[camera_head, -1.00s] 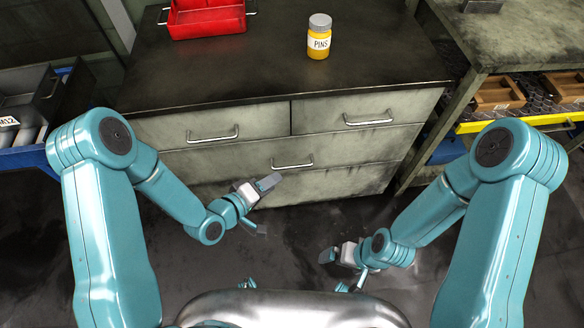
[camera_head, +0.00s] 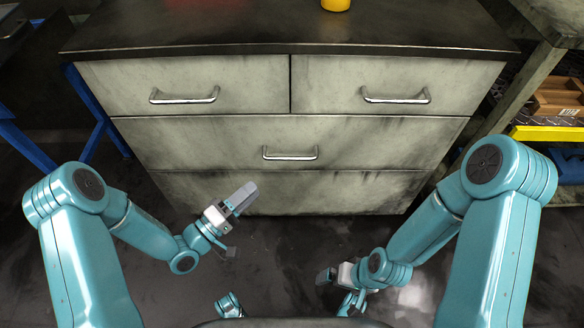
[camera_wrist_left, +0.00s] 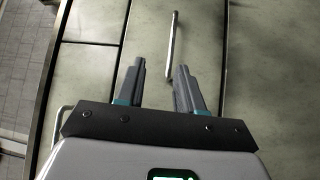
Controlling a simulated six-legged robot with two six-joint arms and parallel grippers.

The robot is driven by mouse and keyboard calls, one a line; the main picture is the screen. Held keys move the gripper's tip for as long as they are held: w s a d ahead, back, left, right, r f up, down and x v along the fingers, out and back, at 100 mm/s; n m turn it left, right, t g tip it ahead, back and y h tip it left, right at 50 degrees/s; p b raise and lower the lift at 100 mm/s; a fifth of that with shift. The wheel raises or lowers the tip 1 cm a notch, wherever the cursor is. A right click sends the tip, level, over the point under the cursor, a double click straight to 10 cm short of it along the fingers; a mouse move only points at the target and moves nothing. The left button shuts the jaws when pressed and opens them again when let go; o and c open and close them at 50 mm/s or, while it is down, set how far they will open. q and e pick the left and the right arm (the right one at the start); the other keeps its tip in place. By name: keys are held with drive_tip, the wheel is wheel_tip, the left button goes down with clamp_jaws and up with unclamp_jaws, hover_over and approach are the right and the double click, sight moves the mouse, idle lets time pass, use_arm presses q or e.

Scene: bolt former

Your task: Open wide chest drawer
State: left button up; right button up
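The wide chest drawer (camera_head: 380,145) spans the full width of the grey chest below two smaller drawers. It is closed, its front flush with the chest. Its bar handle (camera_head: 290,154) is at the middle, and a bar handle also shows ahead of the fingers in the left wrist view (camera_wrist_left: 172,48). My left gripper (camera_head: 240,218) is in front of the chest, below and left of the handle. Its two fingers (camera_wrist_left: 157,75) are apart with nothing between them. My right gripper (camera_head: 335,290) is low at the right, fingers apart and empty, away from the chest.
Two small closed drawers, left (camera_head: 190,80) and right (camera_head: 400,80), sit above. A workbench with a yellow edge (camera_head: 545,133) and wooden tray (camera_head: 560,97) stands at right. Blue legs (camera_head: 95,110) stand at left. The floor before the chest is clear.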

sight(292, 158)
use_arm(q)
drive_tip(key=f+b+x, duration=0.1)
drive_tip(key=x, duration=0.4)
drive_tip(key=b+x, duration=0.2)
drive_tip(key=x, duration=0.3)
drive_tip(key=f+b+x, duration=0.1)
drive_tip(key=x, duration=0.4)
drive_tip(key=shift+w+f, duration=0.25)
drive_tip(key=shift+w, duration=0.35)
use_arm(e)
drive_tip(key=f, duration=0.5)
drive_tip(key=shift+w+d+f, duration=0.2)
drive_tip(key=shift+d, duration=0.1)
use_arm(q)
clamp_jaws()
